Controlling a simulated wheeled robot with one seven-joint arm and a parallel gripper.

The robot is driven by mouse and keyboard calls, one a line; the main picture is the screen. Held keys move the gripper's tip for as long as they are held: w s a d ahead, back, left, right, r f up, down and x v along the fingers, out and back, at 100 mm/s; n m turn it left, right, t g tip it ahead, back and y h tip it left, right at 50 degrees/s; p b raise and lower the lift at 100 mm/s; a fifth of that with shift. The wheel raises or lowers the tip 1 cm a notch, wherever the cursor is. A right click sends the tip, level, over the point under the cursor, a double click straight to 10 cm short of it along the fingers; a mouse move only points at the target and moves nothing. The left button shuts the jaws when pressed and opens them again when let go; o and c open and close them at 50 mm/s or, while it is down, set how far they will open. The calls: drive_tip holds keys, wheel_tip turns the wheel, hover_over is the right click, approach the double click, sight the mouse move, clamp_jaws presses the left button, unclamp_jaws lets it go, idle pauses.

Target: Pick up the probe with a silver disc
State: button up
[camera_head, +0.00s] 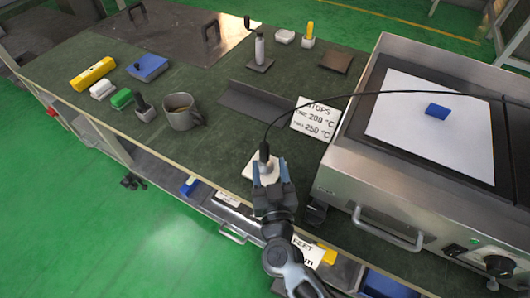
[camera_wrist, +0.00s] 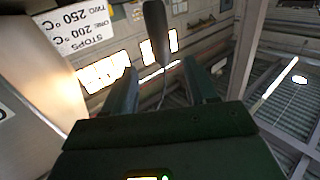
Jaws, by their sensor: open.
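The probe (camera_head: 264,151) has a black handle with a thin black cable. It stands over a small white block (camera_head: 250,166) at the bench's front edge, left of the heater. Its lower end is mostly hidden by my gripper, and I cannot make out the disc clearly. My gripper (camera_head: 268,172) is open, with a finger on each side of the probe's lower part. In the wrist view the dark handle (camera_wrist: 156,32) shows beyond and between the open fingers (camera_wrist: 162,78). I cannot tell whether they touch it.
A steel heater (camera_head: 335,170) stands right, with a white sheet (camera_head: 420,140) and blue block (camera_head: 437,111) on top. The cable arches over it. A temperature sign (camera_head: 314,120) stands behind the probe. A grey mug (camera_head: 180,112) stands left; bench between is clear.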

sight(265, 152)
drive_tip(key=w, duration=0.2)
drive_tip(key=w+b, duration=0.1)
drive_tip(key=w, duration=0.1)
drive_tip(key=w+b, duration=0.1)
drive_tip(key=w, duration=0.1)
drive_tip(key=shift+w+a+f, duration=0.1)
drive_tip(key=shift+a+f, duration=0.2)
drive_tip(key=shift+w+r, duration=0.1)
drive_tip(key=shift+w, duration=0.5)
drive_tip(key=shift+c, duration=0.2)
clamp_jaws()
